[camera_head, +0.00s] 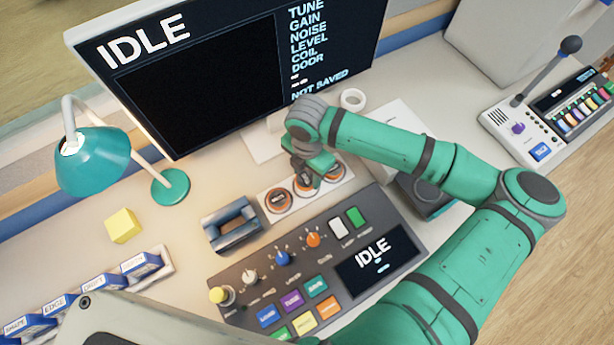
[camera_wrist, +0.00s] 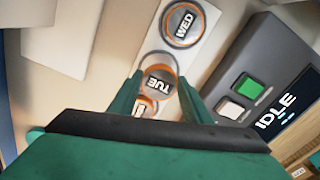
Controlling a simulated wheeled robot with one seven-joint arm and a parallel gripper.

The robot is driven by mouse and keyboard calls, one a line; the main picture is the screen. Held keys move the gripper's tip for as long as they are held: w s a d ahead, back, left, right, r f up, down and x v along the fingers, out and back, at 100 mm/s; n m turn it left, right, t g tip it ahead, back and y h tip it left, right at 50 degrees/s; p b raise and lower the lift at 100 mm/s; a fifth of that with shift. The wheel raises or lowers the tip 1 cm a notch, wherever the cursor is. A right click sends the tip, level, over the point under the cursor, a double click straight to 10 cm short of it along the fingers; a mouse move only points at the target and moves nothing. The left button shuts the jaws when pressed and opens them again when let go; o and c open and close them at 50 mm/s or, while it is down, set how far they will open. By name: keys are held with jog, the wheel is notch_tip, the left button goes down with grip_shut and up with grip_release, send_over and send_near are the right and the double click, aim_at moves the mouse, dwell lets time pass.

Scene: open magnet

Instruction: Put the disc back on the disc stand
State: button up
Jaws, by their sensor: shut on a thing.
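Orange-rimmed round discs lie in a row on a white strip (camera_wrist: 219,8) behind the control panel. In the wrist view one reads WED (camera_wrist: 183,25) and one reads TUE (camera_wrist: 159,84); a third (camera_wrist: 142,108) is mostly hidden by my gripper. My gripper (camera_wrist: 161,82) is over the strip, its fingertips on either side of the TUE disc and shut on it. I cannot tell whether that disc is clear of the strip. In the head view, my gripper (camera_head: 308,180) covers part of the row; the left disc (camera_head: 278,200) shows. A grey-blue slotted holder (camera_head: 232,226) stands left of the strip, possibly the disc stand.
The control panel (camera_head: 268,270) with knobs and buttons lies in front of the strip. A large IDLE monitor (camera_head: 205,85) stands behind. A teal lamp (camera_head: 92,160), yellow block (camera_head: 123,225) and labelled blue blocks (camera_head: 60,305) are left. A tape roll (camera_head: 353,99) lies behind my arm.

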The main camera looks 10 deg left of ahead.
aim_at(307, 176)
jog(key=shift+w+f, duration=0.1)
jog(key=shift+f, duration=1.6)
jog(key=shift+f, duration=0.1)
jog(key=o, duration=1.1)
notch_tip(307, 176, up, 12)
jog(key=shift+r, duration=0.15)
